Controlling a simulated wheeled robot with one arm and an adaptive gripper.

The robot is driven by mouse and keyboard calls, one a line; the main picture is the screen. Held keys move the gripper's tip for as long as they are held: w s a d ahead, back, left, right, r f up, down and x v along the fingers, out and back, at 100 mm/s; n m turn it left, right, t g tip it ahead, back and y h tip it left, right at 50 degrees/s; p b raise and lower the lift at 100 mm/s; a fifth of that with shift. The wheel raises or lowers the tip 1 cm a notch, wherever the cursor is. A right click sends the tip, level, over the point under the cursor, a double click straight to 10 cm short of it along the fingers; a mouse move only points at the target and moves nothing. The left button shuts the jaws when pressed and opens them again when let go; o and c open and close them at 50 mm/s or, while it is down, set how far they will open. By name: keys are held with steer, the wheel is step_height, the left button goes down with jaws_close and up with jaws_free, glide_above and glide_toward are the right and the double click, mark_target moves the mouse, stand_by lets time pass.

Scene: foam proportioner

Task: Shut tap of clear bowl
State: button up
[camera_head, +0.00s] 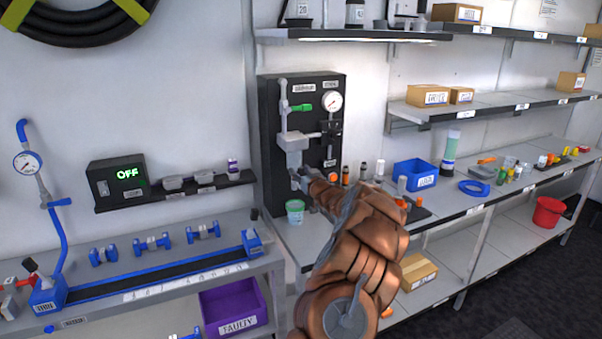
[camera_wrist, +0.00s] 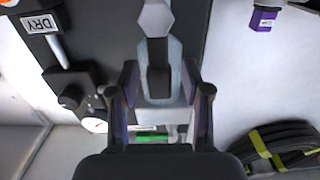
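The clear bowl (camera_head: 294,159) hangs under a grey housing (camera_head: 294,140) on a black panel (camera_head: 271,110). In the wrist view, which is upside down, the clear bowl (camera_wrist: 174,55) lies between my fingers. A light grey faceted piece (camera_wrist: 157,18), possibly its tap, is at the bowl's lower end, beyond the fingertips. My gripper (camera_wrist: 159,72) is open, with one finger on each side of the bowl; contact is unclear. In the head view my gripper (camera_head: 303,178) is beside the bowl's lower end, and my arm hides part of that area.
A green lever (camera_head: 302,107) and a gauge (camera_head: 332,102) are higher on the panel. A small teal-rimmed cup (camera_head: 295,211) stands below the bowl. Several bottles and a blue bin (camera_head: 415,174) are right of my arm. A blue-railed bench (camera_head: 165,283) is left.

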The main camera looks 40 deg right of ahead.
jaws_close()
stand_by(0.4)
